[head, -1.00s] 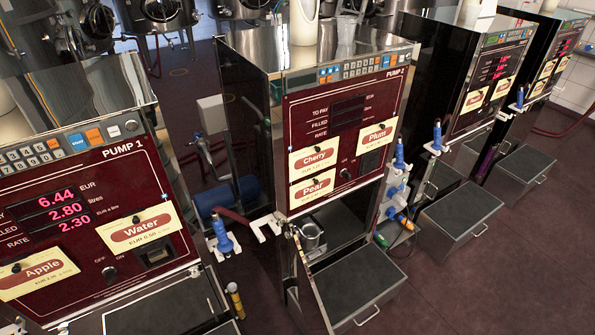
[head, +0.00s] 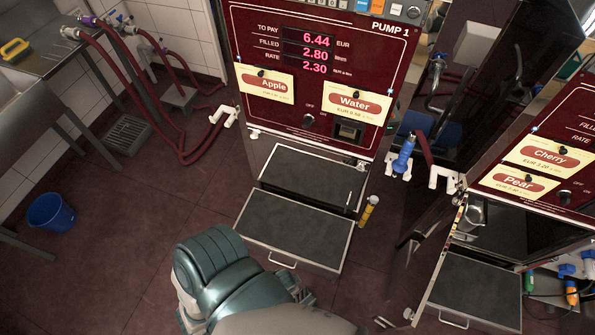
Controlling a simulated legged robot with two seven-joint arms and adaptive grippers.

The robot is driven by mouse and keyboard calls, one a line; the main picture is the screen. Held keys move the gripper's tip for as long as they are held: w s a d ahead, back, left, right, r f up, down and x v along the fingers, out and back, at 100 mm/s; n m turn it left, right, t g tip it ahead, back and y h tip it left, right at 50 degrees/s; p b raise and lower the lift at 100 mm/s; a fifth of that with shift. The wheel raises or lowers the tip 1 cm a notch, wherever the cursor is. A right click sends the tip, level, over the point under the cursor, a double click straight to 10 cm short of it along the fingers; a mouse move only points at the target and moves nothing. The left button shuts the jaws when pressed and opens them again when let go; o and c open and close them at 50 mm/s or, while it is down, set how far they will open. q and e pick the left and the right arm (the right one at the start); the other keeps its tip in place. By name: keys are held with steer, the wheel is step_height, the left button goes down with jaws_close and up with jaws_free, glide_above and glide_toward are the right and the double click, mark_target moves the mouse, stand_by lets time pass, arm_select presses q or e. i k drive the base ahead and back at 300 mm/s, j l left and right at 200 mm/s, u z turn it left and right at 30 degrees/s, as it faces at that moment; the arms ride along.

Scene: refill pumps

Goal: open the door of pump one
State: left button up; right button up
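Pump one (head: 262,118) is the dark red cabinet marked PUMP 1 at the top middle of the head view, with Apple and Water labels and lit pink digits. Its door (head: 312,178) is the dark panel with a pale frame below the red front. It looks shut, with a small upright handle (head: 348,205) near its right edge. A grey-topped drawer or step (head: 290,228) with a bar handle juts out below it. A teal and grey part of my own body fills the bottom middle. I cannot make out either gripper's fingers.
At right, pump two's door (head: 440,262) stands open, showing a metal cup (head: 474,213). A blue nozzle (head: 403,155) hangs between the pumps, above a yellow cylinder (head: 368,210). A blue bucket (head: 51,211) and red hoses (head: 182,152) are at left. The left floor is largely clear.

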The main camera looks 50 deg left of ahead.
mark_target(329, 177)
steer(key=u, duration=1.5)
